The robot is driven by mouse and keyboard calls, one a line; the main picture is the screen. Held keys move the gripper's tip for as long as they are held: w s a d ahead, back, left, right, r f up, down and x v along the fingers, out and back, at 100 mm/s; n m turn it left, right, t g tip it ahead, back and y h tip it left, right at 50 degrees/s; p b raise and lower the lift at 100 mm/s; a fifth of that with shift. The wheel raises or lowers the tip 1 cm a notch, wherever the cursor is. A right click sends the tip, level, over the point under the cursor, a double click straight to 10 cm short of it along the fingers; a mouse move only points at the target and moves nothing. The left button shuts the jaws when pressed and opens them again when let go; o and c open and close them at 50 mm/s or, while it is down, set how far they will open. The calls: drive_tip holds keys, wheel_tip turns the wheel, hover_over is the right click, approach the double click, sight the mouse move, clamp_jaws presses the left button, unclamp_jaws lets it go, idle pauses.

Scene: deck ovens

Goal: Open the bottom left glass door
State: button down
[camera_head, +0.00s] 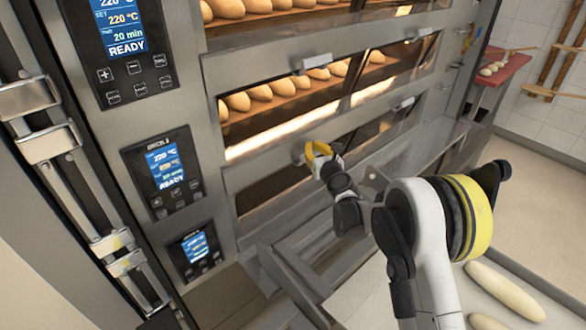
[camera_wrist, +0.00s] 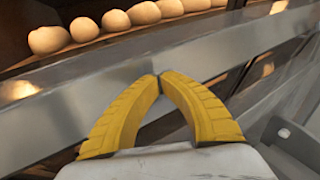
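The bottom left glass door (camera_head: 262,192) is a dark pane low in the oven front, below the deck with bread in it. It looks closed. My gripper (camera_head: 312,150) is at the metal top edge of this door, by its grey handle (camera_head: 299,159), which is mostly hidden behind the fingers. In the wrist view the yellow fingers (camera_wrist: 159,76) meet at their tips in front of a metal band (camera_wrist: 60,110). No handle shows clearly between them, and I cannot tell whether the tips touch the metal.
Control panels (camera_head: 163,172) line the oven's left side. The middle deck door has a handle (camera_head: 310,63), and another handle (camera_head: 403,103) is on the bottom right door. Long pale loaves (camera_head: 505,290) lie at the lower right. A red board (camera_head: 500,66) stands at the upper right.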

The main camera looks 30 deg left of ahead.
drive_tip(key=shift+s+d+f+b, duration=0.1)
drive_tip(key=shift+d+f+b, duration=0.05)
drive_tip(key=shift+f+b, duration=1.8)
drive_tip(key=shift+f, duration=0.65)
drive_tip(key=r+v, duration=0.1)
drive_tip(key=v, duration=0.6)
